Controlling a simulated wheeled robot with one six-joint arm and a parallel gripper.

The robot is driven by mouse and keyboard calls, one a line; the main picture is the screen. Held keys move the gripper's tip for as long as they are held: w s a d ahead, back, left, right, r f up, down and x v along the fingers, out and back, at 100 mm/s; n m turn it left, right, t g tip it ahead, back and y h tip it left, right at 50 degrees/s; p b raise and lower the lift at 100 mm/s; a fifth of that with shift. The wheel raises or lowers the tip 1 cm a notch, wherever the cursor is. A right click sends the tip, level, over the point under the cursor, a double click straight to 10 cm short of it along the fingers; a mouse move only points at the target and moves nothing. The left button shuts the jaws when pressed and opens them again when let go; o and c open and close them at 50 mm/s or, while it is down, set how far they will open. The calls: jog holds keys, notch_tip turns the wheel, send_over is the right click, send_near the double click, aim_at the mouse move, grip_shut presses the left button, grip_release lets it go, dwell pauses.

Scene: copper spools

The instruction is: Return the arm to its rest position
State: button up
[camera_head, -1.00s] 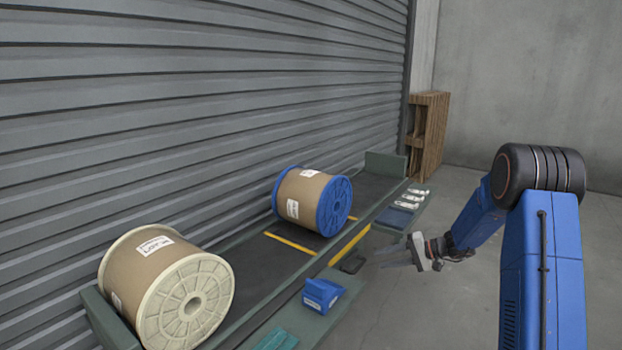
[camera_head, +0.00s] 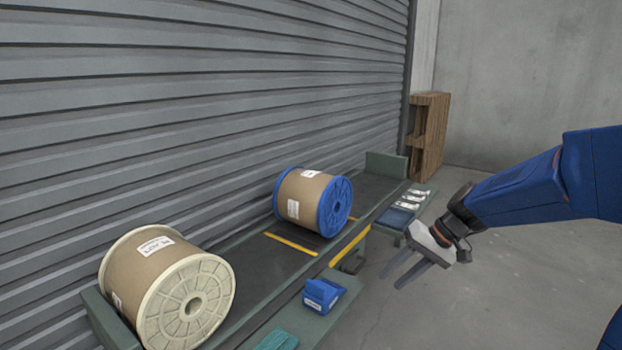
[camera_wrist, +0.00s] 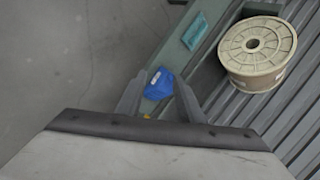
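My gripper (camera_head: 405,270) hangs over the bare floor to the right of the bench, its fingers pointing down and left. In the wrist view my gripper (camera_wrist: 158,98) shows two fingers spread apart, with nothing held between them. A blue block-shaped object (camera_head: 322,294) sits on the bench's front ledge; in the wrist view it (camera_wrist: 159,84) shows beyond the gap between the fingers, apart from them. A spool with cream flanges (camera_head: 185,300) lies at the left, and a spool with blue flanges (camera_head: 318,200) lies farther back on the dark bench surface.
A ledge (camera_head: 330,322) along the bench carries a teal item (camera_head: 277,341), a dark blue item (camera_head: 398,218) and several white packets (camera_head: 415,198). A wooden pallet (camera_head: 430,135) leans at the back wall. A grey shutter (camera_head: 200,120) stands behind the bench. The floor (camera_head: 480,300) at right is clear.

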jog(key=s+d+t+h, duration=0.1)
jog(key=s+d+h, duration=0.2)
jog(key=s, duration=0.9)
jog(key=s+d+r+t+h, duration=0.1)
jog(key=s+d+t+h, duration=0.1)
jog(key=s, duration=1.1)
jog(key=shift+s+d+r+n+h, duration=0.35)
jog(key=shift+d+h, duration=0.55)
jog(key=shift+d, duration=0.35)
